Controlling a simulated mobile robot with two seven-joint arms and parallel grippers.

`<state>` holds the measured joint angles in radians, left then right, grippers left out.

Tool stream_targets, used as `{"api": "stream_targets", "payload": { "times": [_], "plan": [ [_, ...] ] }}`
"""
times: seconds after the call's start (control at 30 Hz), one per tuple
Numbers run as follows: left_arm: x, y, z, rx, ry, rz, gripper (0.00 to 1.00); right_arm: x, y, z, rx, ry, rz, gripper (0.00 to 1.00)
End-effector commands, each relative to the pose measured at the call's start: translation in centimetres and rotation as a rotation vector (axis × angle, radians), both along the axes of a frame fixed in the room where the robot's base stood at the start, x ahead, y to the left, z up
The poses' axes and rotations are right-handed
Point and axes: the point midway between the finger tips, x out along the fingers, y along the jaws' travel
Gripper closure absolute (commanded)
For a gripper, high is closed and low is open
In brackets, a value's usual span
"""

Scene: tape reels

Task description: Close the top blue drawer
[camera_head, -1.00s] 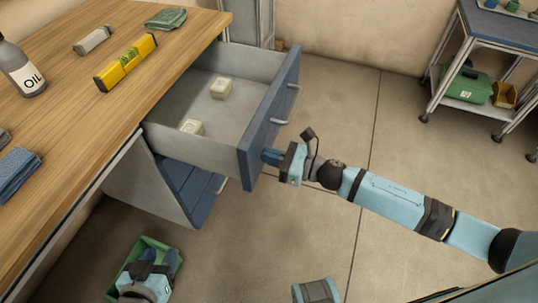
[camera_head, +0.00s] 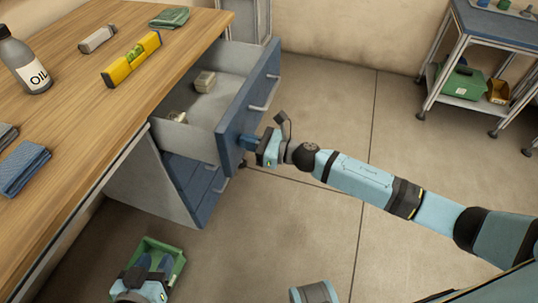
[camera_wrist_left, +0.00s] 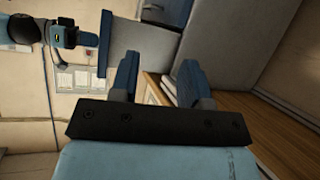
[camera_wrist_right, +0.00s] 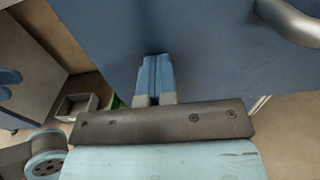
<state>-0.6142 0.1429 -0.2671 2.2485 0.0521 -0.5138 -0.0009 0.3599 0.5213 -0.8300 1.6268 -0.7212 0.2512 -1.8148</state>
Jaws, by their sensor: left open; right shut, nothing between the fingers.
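The top blue drawer (camera_head: 250,108) is partly open under the wooden workbench, with its blue front, a metal handle (camera_head: 265,101) and two small pale blocks inside. My right gripper (camera_head: 248,145) is shut and empty, its fingertips at the lower near part of the drawer front. In the right wrist view its shut fingers (camera_wrist_right: 154,78) point at the blue front, apparently touching it. My left gripper (camera_head: 150,272) is low beside the bench, near a green bin. In the left wrist view its fingers (camera_wrist_left: 158,78) are apart with nothing between them.
The workbench (camera_head: 90,115) holds an oil bottle (camera_head: 27,65), a yellow level (camera_head: 131,60), a grey box and folded cloths. A lower blue drawer (camera_head: 195,185) is below the top one. A green bin (camera_head: 173,262) is on the floor. A cart (camera_head: 490,60) stands at the back right.

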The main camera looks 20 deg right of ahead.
Motion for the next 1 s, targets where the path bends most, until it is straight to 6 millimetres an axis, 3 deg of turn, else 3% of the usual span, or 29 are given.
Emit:
{"api": "stream_targets", "payload": {
  "times": [0.27,0.4,0.6,0.8,1.0],
  "plan": [
    [0.1,-0.5,0.0,-0.028,-0.033,-0.004,0.57,4.7,6.3,0.0,0.003,-0.004,0.003,1.0],
    [1.5,-1.6,2.8,-0.077,-0.148,-0.026,0.57,6.8,9.5,-0.1,0.003,-0.004,0.003,1.0],
    [2.2,-2.8,5.1,-0.147,-0.262,-0.044,0.57,9.3,13.2,-0.2,0.002,-0.003,0.003,1.0],
    [2.5,-3.7,7.3,-0.21,-0.358,-0.061,0.57,11.2,15.8,-0.2,0.001,-0.002,0.001,1.0],
    [2.5,-4.1,8.6,-0.243,-0.41,-0.071,0.57,12.1,17.2,0.0,0.0,-0.001,0.002,1.0]
  ]
}}
